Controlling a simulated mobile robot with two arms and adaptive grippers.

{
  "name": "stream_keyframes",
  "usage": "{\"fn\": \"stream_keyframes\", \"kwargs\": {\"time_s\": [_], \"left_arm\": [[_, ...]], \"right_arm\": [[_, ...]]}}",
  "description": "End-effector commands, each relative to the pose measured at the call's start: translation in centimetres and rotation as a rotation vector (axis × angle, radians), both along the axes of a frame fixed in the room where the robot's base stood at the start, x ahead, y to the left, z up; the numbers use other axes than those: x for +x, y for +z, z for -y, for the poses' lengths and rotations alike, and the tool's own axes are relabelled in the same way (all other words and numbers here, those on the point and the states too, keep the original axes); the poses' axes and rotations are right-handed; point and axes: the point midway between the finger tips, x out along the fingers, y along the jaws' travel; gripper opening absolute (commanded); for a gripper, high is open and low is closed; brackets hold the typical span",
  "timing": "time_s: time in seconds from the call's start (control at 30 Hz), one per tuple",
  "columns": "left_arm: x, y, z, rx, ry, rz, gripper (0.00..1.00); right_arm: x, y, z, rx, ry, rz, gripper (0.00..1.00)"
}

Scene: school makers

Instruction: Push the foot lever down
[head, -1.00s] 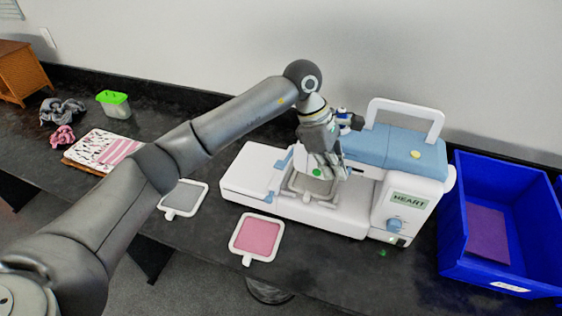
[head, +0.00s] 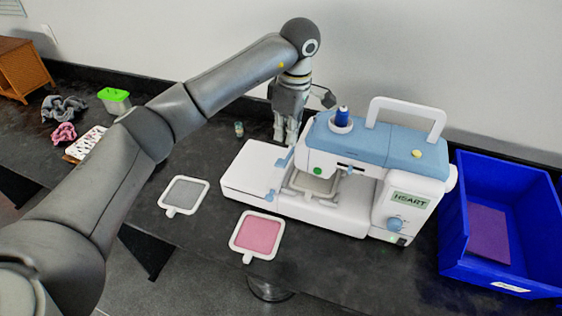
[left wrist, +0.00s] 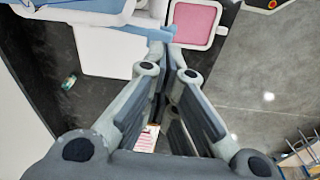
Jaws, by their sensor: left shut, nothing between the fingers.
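The white and blue sewing machine (head: 375,145) stands on the dark table, with a hoop (head: 313,184) under its head. Small blue parts show on it, one low under the head (head: 349,169) and one on the left arm (head: 269,197). I cannot tell for sure which one is the foot lever. My left gripper (head: 287,138) points down behind the machine's left end, left of the head. It is shut and empty; its fingers (left wrist: 170,45) lie together in the left wrist view, near a blue part (left wrist: 158,33) of the machine. My right gripper is not in view.
A grey hoop (head: 185,193) and a pink hoop (head: 257,236) lie on the table in front and left. A blue bin (head: 455,220) with a purple sheet stands on the right. The wall is close behind.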

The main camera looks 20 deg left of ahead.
Motion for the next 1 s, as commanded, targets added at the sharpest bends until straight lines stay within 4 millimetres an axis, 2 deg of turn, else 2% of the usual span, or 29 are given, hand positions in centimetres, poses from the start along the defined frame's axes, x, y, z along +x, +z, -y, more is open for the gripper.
{"fn": "stream_keyframes", "kwargs": {"time_s": [0.17, 0.6, 1.0], "left_arm": [[0.0, -1.2, -0.1, -0.001, -0.001, -0.001, 0.0], [0.0, -6.4, -0.6, -0.002, 0.0, 0.0, 0.0], [0.0, -6.9, -0.7, -0.002, -0.001, 0.001, 0.0]], "right_arm": [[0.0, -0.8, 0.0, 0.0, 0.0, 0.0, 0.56], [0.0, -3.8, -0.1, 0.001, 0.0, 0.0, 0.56], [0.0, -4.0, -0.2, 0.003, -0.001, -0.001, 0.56]]}}
